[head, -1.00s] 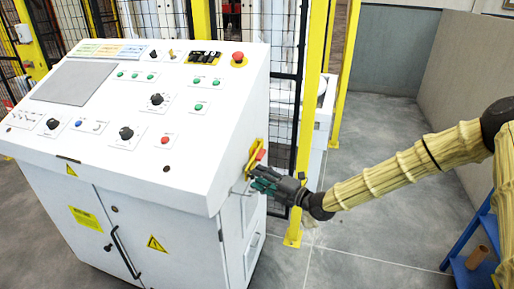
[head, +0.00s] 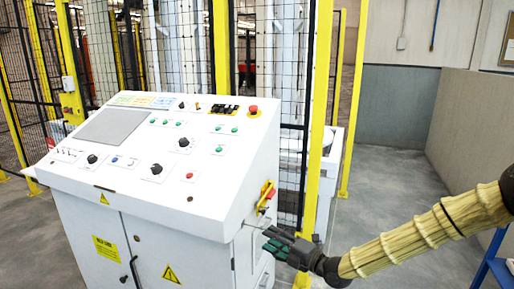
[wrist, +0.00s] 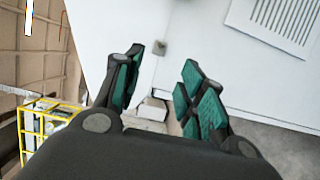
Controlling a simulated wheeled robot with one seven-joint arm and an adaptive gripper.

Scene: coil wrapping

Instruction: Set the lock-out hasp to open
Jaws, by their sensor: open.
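A yellow plate with a red handle (head: 267,194) is on the right side face of the white control console (head: 150,215). The lock-out hasp is too small to tell apart there, and I cannot tell whether it is open or shut. My gripper (head: 272,242) is beside that face, below the yellow plate. In the wrist view my gripper (wrist: 163,62) is open with green pads apart and nothing between them. A small grey block (wrist: 160,47) on a white panel shows just beyond the fingertips; I cannot tell whether it belongs to the hasp.
A yellow post (head: 318,150) and black mesh fence stand behind the console. A louvred vent (wrist: 272,22) is on the white panel in the wrist view. Grey floor (head: 400,180) is open to the right. A blue stand (head: 490,265) is at the lower right.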

